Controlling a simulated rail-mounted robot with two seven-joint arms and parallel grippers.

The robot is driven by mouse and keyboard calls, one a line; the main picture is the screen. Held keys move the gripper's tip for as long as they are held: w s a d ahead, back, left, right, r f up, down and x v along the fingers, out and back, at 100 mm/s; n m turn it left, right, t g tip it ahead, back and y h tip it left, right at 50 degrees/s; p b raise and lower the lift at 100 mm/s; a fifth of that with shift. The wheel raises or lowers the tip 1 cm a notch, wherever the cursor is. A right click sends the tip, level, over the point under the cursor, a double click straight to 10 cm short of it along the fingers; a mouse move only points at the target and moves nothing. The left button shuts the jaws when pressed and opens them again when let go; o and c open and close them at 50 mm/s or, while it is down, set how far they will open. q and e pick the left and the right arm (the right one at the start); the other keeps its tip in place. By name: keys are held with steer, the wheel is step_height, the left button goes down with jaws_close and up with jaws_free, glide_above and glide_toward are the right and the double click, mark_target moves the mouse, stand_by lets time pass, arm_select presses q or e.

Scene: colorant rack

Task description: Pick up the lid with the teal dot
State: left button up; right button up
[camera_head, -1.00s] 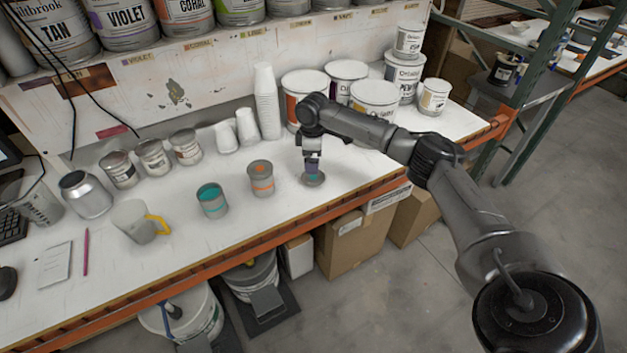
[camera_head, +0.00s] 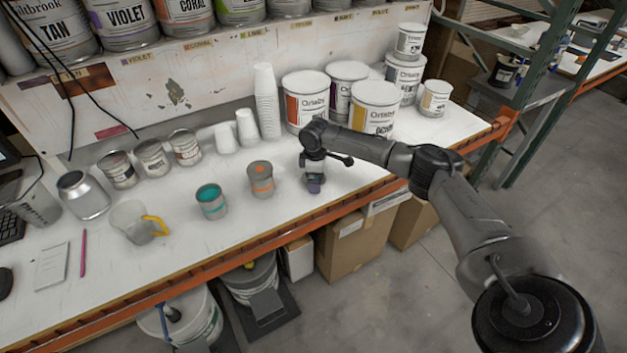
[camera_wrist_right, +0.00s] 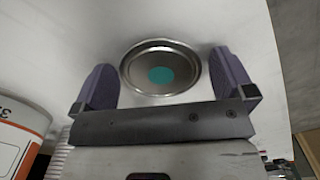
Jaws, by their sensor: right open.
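The lid with the teal dot (camera_wrist_right: 135,74) lies flat on the white bench in the right wrist view. It is a round silver metal lid with a teal dot in its middle. My right gripper (camera_wrist_right: 168,76) is open, with one purple-grey finger on each side of the lid; I cannot tell whether they touch it. In the head view my right gripper (camera_head: 314,186) is low over the bench near its front edge and hides most of the lid. A can with teal paint (camera_head: 212,204) and a can with an orange mark (camera_head: 260,180) stand to its left. My left gripper is not in view.
White paint buckets (camera_head: 305,98) and stacked cups (camera_head: 266,105) stand behind my right gripper. Small cans (camera_head: 152,158), a jug with a yellow handle (camera_head: 136,222) and a pink pen (camera_head: 84,254) are further left. The bench's orange front edge (camera_head: 250,240) is close.

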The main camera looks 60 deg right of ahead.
steer(key=shift+c, duration=0.5)
steer(key=c, duration=0.7)
steer(key=shift+o, duration=0.2)
steer(key=shift+r, duration=0.15)
